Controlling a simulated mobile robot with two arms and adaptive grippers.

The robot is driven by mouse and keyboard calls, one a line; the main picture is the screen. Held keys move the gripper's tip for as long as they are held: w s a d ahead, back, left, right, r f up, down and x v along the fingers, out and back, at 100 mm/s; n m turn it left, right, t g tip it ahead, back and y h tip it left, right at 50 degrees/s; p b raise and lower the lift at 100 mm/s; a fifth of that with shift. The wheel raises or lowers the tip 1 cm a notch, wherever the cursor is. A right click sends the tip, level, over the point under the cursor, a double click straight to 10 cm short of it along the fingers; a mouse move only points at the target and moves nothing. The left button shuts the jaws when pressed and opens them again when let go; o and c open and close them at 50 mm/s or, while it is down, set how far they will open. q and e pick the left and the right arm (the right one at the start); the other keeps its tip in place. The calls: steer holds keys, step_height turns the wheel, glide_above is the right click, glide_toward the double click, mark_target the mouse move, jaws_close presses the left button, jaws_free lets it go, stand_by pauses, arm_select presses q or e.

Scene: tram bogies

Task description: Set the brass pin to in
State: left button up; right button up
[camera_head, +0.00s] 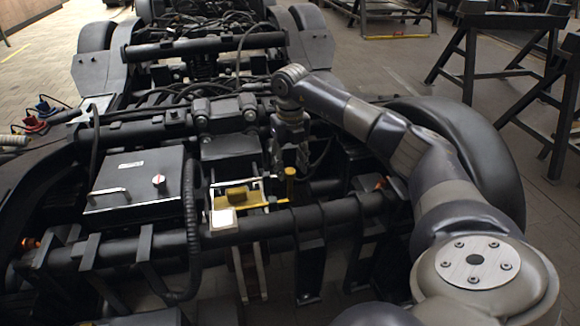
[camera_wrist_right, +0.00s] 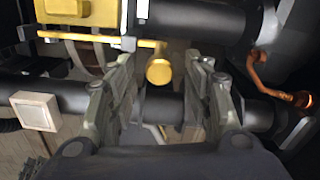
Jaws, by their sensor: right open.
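The brass pin (camera_head: 290,173) stands among the dark tubes of the bogie, right of the yellow block, in the head view. Its round golden head (camera_wrist_right: 159,71) shows in the right wrist view between my fingertips. My right gripper (camera_head: 288,150) points down from above, just over the pin. In the right wrist view my right gripper (camera_wrist_right: 157,62) is open, one finger on each side of the pin's head, with a gap visible on both sides. I cannot tell how far the fingertips are from it in depth. The pin's lower part is hidden. My left gripper is not in view.
A yellow block (camera_head: 236,196) on a yellow plate and a pale square button (camera_head: 222,218) lie left of the pin. A black box (camera_head: 138,180) with a round knob sits further left. A copper pipe (camera_wrist_right: 277,84) is close on the right in the wrist view. Dark tubes surround the spot.

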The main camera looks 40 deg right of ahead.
steer(key=shift+f, duration=0.65)
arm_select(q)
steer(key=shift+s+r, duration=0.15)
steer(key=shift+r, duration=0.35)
arm_select(e)
jaws_close()
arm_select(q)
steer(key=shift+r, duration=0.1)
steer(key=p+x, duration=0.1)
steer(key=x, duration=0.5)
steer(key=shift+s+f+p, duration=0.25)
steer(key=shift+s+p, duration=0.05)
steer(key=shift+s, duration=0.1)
arm_select(e)
steer(key=shift+w+a, duration=0.3)
steer(key=shift+a, duration=0.35)
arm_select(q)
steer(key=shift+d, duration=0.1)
